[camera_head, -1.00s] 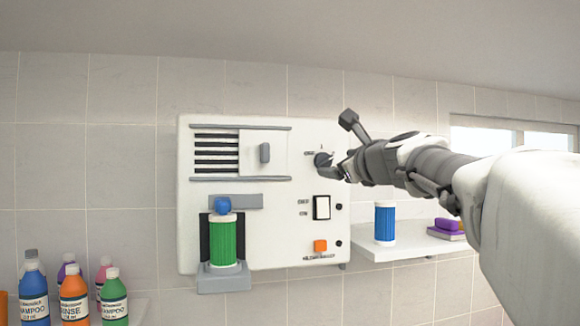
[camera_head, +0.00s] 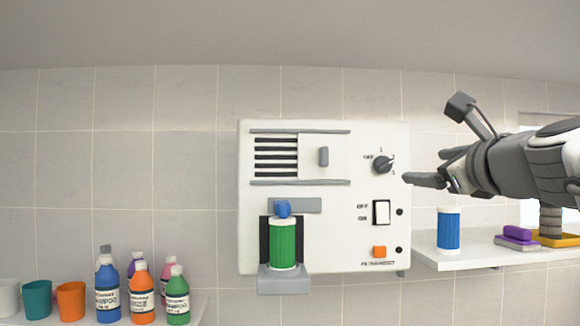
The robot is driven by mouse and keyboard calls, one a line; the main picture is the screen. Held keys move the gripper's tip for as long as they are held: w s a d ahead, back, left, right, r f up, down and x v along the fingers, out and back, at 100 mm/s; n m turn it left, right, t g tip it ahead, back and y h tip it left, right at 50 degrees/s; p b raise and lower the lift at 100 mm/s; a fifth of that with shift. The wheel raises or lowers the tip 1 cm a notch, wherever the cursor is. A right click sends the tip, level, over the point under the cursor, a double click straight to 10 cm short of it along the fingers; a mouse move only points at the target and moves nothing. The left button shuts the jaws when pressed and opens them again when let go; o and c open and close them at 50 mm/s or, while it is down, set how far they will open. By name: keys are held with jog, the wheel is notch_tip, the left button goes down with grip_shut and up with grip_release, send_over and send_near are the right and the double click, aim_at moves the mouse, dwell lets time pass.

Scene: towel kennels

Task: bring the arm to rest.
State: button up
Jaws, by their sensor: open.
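My gripper (camera_head: 432,180) is at the right of the view, in front of the wall and just right of the white control panel (camera_head: 340,225). Its jaws are open with nothing between them. The dark rotary knob (camera_head: 384,165) on the panel shows clear of the gripper, to its left. My arm reaches in from the right edge.
The panel holds a green cylinder (camera_head: 283,245), a rocker switch (camera_head: 381,212) and an orange button (camera_head: 379,252). A right shelf (camera_head: 470,256) below my gripper bears a blue cylinder (camera_head: 448,232) and a purple brush (camera_head: 518,233). Bottles and cups stand lower left.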

jog(key=s+a+f+n+g+y+b, duration=0.1)
jog(key=s+a+f+n+g, duration=0.1)
jog(key=a+f+n, duration=0.35)
jog(key=s+a+f+n+g+y+b, duration=0.1)
jog(key=s+a+f+n+g+b, duration=0.15)
jog(key=f+n, duration=0.6)
jog(key=s+a+f+n+g+y+b, duration=0.1)
jog(key=s+a+f+n+g, duration=0.2)
jog(key=f, duration=0.8)
jog(key=s+f+n+g+h+b, duration=0.1)
jog(key=s+f+n+g, duration=0.1)
jog(key=s+f+n, duration=0.3)
jog(key=s+a+f+n+g+h+b, duration=0.1)
jog(key=s+f+n, duration=0.5)
jog(key=f, duration=0.8)
jog(key=shift+a+f+n+g+h, duration=0.25)
jog(key=shift+n+g+h, duration=0.25)
jog(key=shift+n+g, duration=0.5)
jog(key=shift+s, duration=0.1)
